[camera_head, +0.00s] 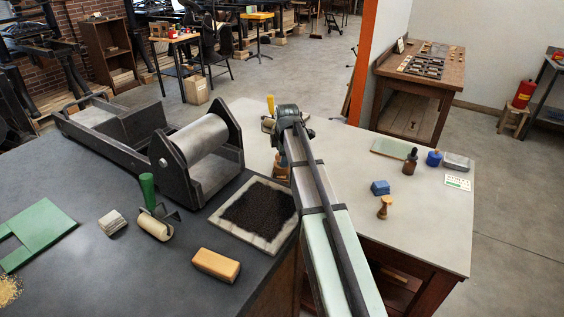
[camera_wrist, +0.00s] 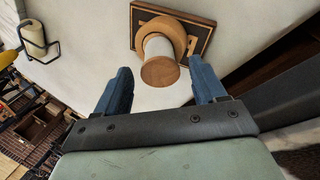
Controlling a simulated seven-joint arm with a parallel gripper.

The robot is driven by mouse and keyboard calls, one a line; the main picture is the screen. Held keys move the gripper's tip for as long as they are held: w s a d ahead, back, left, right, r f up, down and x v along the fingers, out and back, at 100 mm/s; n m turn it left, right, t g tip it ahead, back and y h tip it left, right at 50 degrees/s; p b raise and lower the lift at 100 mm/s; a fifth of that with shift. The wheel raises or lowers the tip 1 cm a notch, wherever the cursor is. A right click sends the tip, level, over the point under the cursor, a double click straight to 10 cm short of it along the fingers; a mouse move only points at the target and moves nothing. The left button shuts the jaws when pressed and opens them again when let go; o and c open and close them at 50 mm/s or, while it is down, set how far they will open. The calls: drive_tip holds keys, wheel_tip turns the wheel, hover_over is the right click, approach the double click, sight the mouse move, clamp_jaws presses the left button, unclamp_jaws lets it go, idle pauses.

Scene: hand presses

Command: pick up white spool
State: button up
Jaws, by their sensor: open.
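The white spool (camera_wrist: 158,48) shows in the wrist view, with a white body and a round wooden end facing the camera. A wider tan wooden ring (camera_wrist: 178,25) shows behind it; I cannot tell whether it is part of the spool. My gripper (camera_wrist: 160,66) is open, with one blue finger on each side of the spool's near end in the picture. Contact is not visible. In the head view, my arm covers most of this area; a tan wooden piece (camera_head: 281,167) shows just left of it, possibly part of the same group.
A dark board with a tan border (camera_wrist: 143,14) lies behind the spool. A pale roller in a dark frame (camera_wrist: 33,35) is at upper left. The pale table (camera_head: 440,220) holds a blue block (camera_head: 380,188), a wooden peg (camera_head: 385,207) and a brown bottle (camera_head: 410,163). Its right front is clear.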

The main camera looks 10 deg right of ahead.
drive_tip(key=shift+x, duration=1.25)
drive_tip(key=c, duration=1)
drive_tip(key=shift+c, duration=0.2)
drive_tip(key=shift+r, duration=0.15)
